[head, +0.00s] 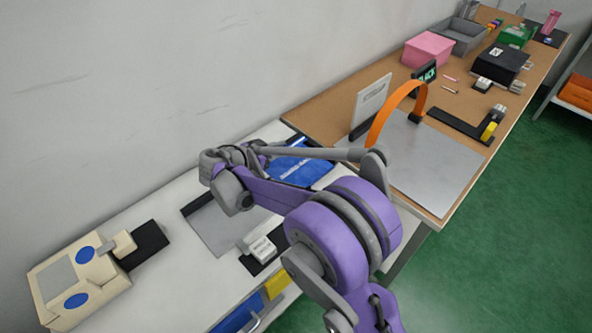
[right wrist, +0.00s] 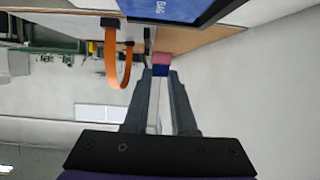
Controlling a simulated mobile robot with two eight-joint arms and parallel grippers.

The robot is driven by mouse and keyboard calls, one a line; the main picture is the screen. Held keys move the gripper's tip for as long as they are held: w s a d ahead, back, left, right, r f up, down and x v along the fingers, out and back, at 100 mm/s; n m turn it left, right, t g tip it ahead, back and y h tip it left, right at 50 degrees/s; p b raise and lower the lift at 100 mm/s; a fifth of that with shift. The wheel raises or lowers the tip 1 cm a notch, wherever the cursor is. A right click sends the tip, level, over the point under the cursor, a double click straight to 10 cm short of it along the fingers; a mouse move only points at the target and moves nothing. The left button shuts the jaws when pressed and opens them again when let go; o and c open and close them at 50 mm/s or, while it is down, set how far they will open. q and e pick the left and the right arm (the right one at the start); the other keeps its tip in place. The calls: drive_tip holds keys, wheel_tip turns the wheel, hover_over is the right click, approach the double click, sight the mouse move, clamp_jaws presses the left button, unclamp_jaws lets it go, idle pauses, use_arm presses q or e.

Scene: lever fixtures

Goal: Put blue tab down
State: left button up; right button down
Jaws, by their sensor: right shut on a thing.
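My right gripper (right wrist: 160,75) is shut on a small blue tab (right wrist: 160,71), seen between the two fingertips in the right wrist view. A pink patch shows just beyond the tab; I cannot tell whether it belongs to it. In the head view my purple right arm reaches left over the white bench, its hand beside the blue lettered panel (head: 298,172). The fingertips are mostly hidden there by my arm. The panel also shows close by in the right wrist view (right wrist: 175,8). My left gripper is not in view.
A beige box (head: 75,300) with blue discs stands at left on the white bench. An orange arch (head: 398,102) stands over a grey plate (head: 430,165) on the brown table. A pink box (head: 428,48) and other fixtures stand farther back. A wall runs along the left.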

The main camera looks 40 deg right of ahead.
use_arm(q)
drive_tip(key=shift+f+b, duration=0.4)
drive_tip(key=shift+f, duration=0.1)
use_arm(e)
wheel_tip(320, 180, down, 10)
drive_tip(key=shift+s+d+r, duration=0.1)
drive_tip(key=shift+r, duration=0.1)
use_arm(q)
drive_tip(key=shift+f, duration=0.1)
use_arm(e)
drive_tip(key=shift+f, duration=0.1)
drive_tip(key=c, duration=0.7)
unclamp_jaws()
drive_tip(key=shift+c, duration=0.2)
